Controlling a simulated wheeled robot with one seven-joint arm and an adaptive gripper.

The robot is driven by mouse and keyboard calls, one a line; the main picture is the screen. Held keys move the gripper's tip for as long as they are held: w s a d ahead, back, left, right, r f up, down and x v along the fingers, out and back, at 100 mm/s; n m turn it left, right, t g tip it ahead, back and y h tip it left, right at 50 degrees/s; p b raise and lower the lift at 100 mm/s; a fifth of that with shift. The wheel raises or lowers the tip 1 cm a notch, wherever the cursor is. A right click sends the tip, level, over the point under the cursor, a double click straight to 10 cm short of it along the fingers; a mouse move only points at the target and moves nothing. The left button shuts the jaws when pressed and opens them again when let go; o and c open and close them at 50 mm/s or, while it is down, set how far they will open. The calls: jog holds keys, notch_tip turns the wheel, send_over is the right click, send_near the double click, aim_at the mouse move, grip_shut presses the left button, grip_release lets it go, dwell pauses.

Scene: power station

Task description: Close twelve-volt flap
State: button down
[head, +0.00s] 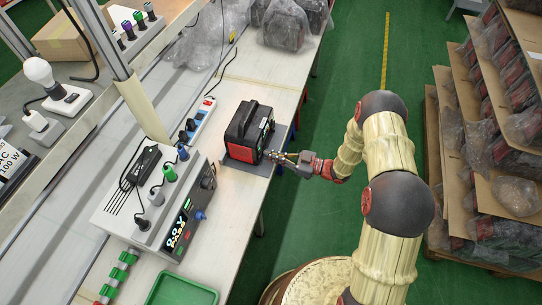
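The power station (246,133) is a black and red box with a top handle. It stands on a dark mat (251,164) near the right edge of the workbench. My gripper (273,156) is at its right-hand side, level with its lower part, very close to or touching it. The twelve-volt flap cannot be made out; that face is turned away and partly hidden by my gripper. The fingers are too small to tell whether they are open or shut.
A grey power supply unit (158,205) with plugs stands left of the power station. A power strip (200,119) lies behind it, and a green tray (182,290) is in front. Bagged units (284,24) stand at the far end. Shelves of wrapped units (494,130) stand right, across green floor.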

jog(key=c, duration=2.1)
grip_release()
jog(key=shift+o, duration=0.2)
jog(key=v, duration=1.2)
